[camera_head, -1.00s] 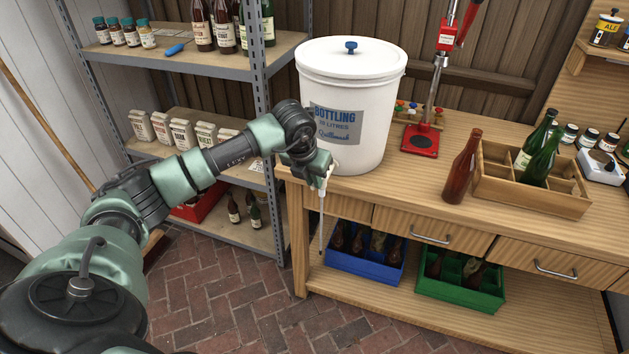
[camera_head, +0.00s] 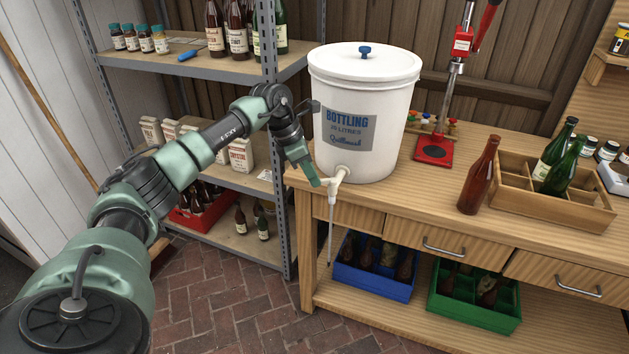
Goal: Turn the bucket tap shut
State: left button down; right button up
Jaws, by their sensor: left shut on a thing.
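The white bottling bucket (camera_head: 382,105) stands with its lid on at the left end of the wooden bench. Its white tap (camera_head: 336,183) sticks out low at the front, with a thin filling wand (camera_head: 331,235) hanging straight down from it. My left gripper (camera_head: 321,183) is at the tap, shut on its lever at the tap's left side. The fingers hide most of the lever, so its exact angle cannot be told. My right gripper is not in view.
A brown bottle (camera_head: 478,177) and a wooden crate (camera_head: 555,208) with green bottles stand right on the bench, near a red capper (camera_head: 434,150). Blue (camera_head: 372,284) and green (camera_head: 470,315) crates sit below. A metal shelf (camera_head: 215,75) stands left.

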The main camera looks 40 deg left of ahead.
pick_arm(q)
jog(key=shift+w+a+m+g+h+b, duration=0.25)
jog(key=shift+w+m+g+b, duration=0.15)
jog(key=shift+m, duration=0.7)
jog(key=shift+w+a+m+g+h+b, duration=0.2)
jog(key=shift+w+a+m+g, duration=0.25)
jog(key=shift+m, duration=0.65)
jog(key=shift+w+a+m+g+h+b, duration=0.15)
jog(key=shift+w+m+g+b, duration=0.3)
jog(key=shift+m, duration=0.65)
jog(key=shift+w, duration=0.15)
jog(key=c, duration=1.5)
grip_release()
jog(key=v, duration=0.8)
jog(key=shift+s+f, duration=0.15)
jog(key=shift+s, duration=0.1)
